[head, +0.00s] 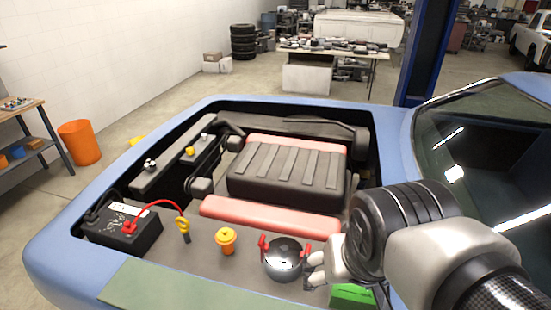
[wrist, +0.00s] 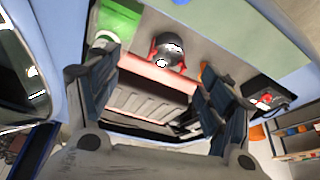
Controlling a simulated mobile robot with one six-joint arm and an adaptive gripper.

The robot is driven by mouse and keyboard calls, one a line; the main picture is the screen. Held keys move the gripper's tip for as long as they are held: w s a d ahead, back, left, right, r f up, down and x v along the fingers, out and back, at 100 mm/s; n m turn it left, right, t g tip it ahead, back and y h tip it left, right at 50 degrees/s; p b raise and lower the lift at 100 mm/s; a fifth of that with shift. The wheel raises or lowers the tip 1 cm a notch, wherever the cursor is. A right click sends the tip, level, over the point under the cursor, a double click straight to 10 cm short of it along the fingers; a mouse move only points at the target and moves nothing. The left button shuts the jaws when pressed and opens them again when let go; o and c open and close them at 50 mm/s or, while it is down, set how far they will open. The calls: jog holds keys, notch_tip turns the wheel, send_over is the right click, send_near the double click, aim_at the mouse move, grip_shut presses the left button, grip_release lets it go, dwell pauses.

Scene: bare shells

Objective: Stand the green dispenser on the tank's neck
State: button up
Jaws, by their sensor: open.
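A bright green piece (head: 352,296) shows at the bottom of the head view, mostly hidden behind my gripper and arm. I cannot tell whether it is the dispenser or part of the tank. In the wrist view, the green piece (wrist: 120,16) is at the top left, with a small whitish round part below it, beside my left finger. My gripper (head: 312,270) hangs over the front of the engine bay, just left of the green piece in the head view. In the wrist view, my gripper (wrist: 158,62) has its fingers wide apart with nothing between them. No tank neck is clearly visible.
A dark glossy pot with red handles (head: 284,260) stands close to my gripper. Left of it are an orange cap (head: 226,240), a yellow-handled dipstick (head: 184,228) and a black battery (head: 122,228). The engine cover (head: 287,170) lies behind; the blue car body (head: 60,235) surrounds the bay.

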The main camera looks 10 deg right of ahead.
jog(key=s+a, duration=0.1)
jog(key=s+n, duration=0.1)
jog(key=s+a+n+y, duration=0.1)
jog(key=s, duration=0.1)
jog(key=shift+a+f, duration=0.15)
jog(key=shift+a, duration=0.2)
